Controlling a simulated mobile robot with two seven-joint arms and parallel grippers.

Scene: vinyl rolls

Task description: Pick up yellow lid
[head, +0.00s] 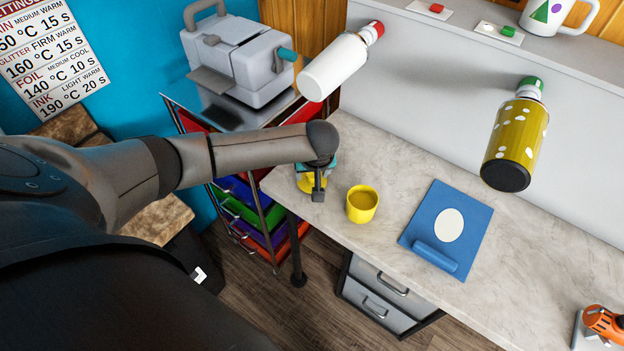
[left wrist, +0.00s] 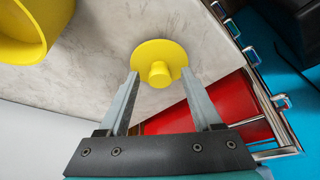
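The yellow lid (left wrist: 148,52) is a flat round disc with a round knob, lying on the worktop near its edge. In the left wrist view its knob (left wrist: 160,76) points toward my left gripper (left wrist: 160,90). The two fingers are open, one on each side of the knob, with a gap showing to both. In the head view my left gripper (head: 318,188) is over the lid (head: 306,184) and hides most of it. A yellow cup (head: 362,204) stands right of the gripper; part of it also shows in the left wrist view (left wrist: 40,30). My right gripper is not in view.
A blue board (head: 470,215) with a white oval lies to the right on the worktop (head: 400,160). White (head: 330,70) and yellow (head: 516,140) bottles are at the back wall. A drawer cart (head: 245,205) with a grey machine (head: 240,60) adjoins the left edge.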

